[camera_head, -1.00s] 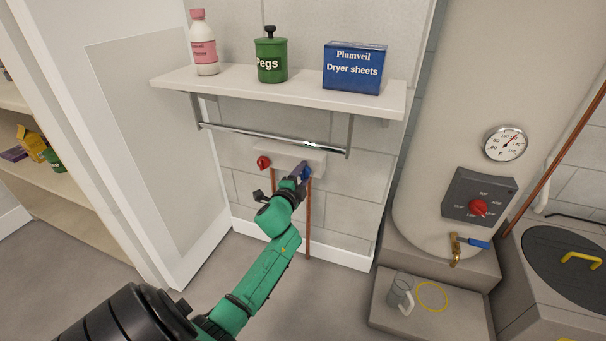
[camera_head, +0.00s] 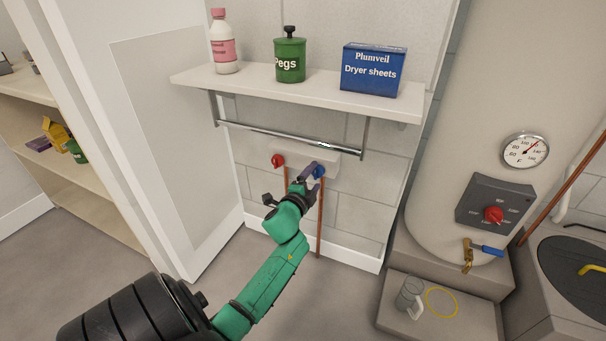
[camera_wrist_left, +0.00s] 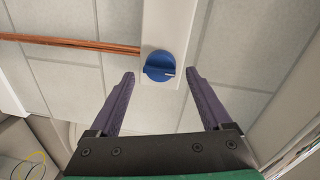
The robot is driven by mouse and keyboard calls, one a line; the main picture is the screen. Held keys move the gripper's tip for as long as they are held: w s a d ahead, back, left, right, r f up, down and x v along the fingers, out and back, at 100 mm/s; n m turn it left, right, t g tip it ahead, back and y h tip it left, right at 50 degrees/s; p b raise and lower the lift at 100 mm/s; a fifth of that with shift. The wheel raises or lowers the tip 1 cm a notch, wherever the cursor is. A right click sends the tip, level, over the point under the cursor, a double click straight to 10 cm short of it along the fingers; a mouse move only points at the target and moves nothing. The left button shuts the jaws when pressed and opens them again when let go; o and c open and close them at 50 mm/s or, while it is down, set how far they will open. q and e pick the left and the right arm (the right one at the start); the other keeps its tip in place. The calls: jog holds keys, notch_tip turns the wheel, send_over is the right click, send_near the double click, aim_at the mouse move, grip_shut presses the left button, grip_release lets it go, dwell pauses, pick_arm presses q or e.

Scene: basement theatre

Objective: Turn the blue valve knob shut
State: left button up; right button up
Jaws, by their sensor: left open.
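The blue valve knob (camera_head: 318,171) sits on the right of a white wall box (camera_head: 333,165), under the shelf's rail. In the left wrist view the blue knob (camera_wrist_left: 159,66) is round, with a light mark on its right side. My left gripper (camera_head: 306,174) is just in front of and beside the knob in the head view. In the left wrist view my left gripper (camera_wrist_left: 160,82) is open, its purple fingers spread on either side below the knob. The fingers do not appear to touch the knob. My right gripper is not in view.
A red knob (camera_head: 278,160) is on the same box, left of the blue one. A metal rail (camera_head: 280,135) and shelf (camera_head: 300,92) with a bottle, tin and box are above. Copper pipes (camera_head: 320,220) run down. A tank (camera_head: 470,130) stands right.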

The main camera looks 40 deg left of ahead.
pick_arm(q)
jog(key=p+v, duration=0.2)
jog(key=v, duration=1)
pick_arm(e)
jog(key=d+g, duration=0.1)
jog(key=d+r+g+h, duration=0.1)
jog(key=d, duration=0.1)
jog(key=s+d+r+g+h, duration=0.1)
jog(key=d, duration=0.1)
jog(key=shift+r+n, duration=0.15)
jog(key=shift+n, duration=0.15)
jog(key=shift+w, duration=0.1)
